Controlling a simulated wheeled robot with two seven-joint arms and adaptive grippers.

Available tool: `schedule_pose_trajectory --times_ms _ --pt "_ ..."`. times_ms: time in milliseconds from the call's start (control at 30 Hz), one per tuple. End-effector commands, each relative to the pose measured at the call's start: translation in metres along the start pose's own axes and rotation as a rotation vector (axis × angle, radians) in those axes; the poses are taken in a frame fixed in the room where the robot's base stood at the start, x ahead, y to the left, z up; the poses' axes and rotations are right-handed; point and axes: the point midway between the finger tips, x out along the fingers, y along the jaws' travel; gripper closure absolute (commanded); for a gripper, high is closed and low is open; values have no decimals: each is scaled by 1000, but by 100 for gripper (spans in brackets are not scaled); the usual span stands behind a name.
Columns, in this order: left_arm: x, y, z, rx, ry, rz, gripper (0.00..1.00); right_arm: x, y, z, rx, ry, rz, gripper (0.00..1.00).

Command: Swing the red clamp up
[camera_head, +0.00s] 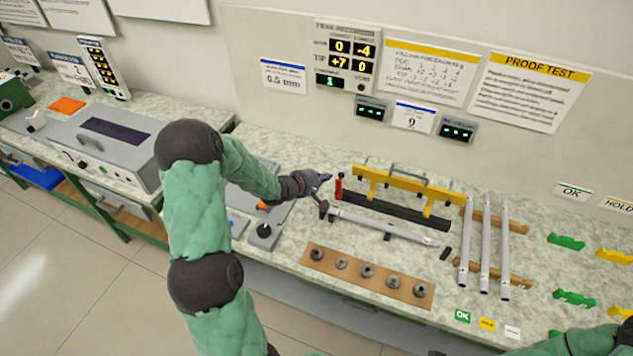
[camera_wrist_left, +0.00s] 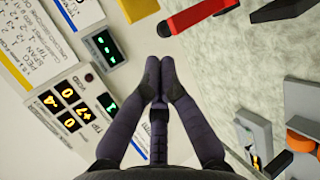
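The red clamp (camera_head: 339,189) is a small red lever at the left end of the black bar (camera_head: 395,211), by the yellow-framed fixture (camera_head: 410,186). It looks upright in the head view. In the left wrist view the red clamp (camera_wrist_left: 180,21) shows at the top, right of my fingertips, with a dark part along it. My left gripper (camera_head: 327,177) is just left of the clamp and apart from it. In the left wrist view my left gripper (camera_wrist_left: 159,62) has its fingertips together with nothing between them. My right gripper is out of view; only green arm shows at bottom right.
A grey rod (camera_head: 385,225) lies in front of the fixture. Several upright-looking grey rods (camera_head: 485,245) lie on wooden rests at right. A wooden strip (camera_head: 368,277) with several metal collars lies in front. Digital displays (camera_head: 345,55) are on the wall behind.

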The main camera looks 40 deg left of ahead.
Motion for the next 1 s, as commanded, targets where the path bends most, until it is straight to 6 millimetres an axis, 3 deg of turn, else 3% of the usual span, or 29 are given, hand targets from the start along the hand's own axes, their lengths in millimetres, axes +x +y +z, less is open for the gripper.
schedule_pose_trajectory --times_ms 200,400,867,1000 --pt "38 -1 0 2 -1 0 100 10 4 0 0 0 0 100" --pt "57 0 0 1 0 0 100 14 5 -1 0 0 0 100" --pt "61 0 0 0 1 -1 100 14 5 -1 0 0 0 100" --pt "61 3 0 -3 0 -10 100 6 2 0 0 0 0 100"
